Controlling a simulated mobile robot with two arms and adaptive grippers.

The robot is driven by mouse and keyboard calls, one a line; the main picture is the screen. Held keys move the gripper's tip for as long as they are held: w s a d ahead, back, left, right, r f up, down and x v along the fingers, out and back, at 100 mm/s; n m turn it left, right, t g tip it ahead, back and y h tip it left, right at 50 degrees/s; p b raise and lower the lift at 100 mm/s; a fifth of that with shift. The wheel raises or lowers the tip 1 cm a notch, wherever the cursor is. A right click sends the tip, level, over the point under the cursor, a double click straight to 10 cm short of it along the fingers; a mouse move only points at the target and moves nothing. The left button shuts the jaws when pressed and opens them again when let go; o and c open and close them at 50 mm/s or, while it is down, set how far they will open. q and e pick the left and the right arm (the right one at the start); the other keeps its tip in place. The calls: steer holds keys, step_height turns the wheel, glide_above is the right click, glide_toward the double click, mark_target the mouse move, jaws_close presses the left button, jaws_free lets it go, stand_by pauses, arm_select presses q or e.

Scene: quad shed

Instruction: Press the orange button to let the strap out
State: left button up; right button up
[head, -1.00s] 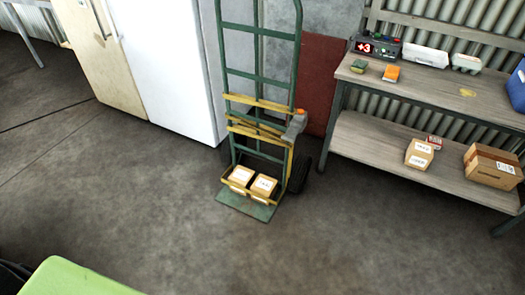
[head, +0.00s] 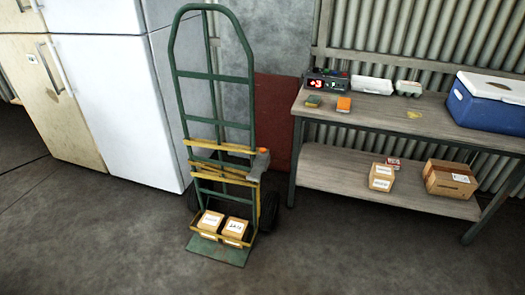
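A green hand truck (head: 217,76) stands upright on the concrete floor, left of the workbench. Yellow straps (head: 222,173) run across its frame at mid height. A grey ratchet or winch (head: 258,166) sits on the frame's right side, with a small orange button (head: 262,151) at its top. Two small labelled boxes sit side by side on the toe plate (head: 220,248): a left box (head: 210,221) and a right box (head: 235,228). A yellow band shows low around them. Neither of my grippers is in view.
A workbench (head: 440,124) at the right carries a display unit (head: 327,82), small blocks, egg cartons and a blue cooler (head: 488,100). Boxes (head: 450,180) lie on its lower shelf. A white fridge (head: 118,100) stands left of the hand truck. The floor in front is clear.

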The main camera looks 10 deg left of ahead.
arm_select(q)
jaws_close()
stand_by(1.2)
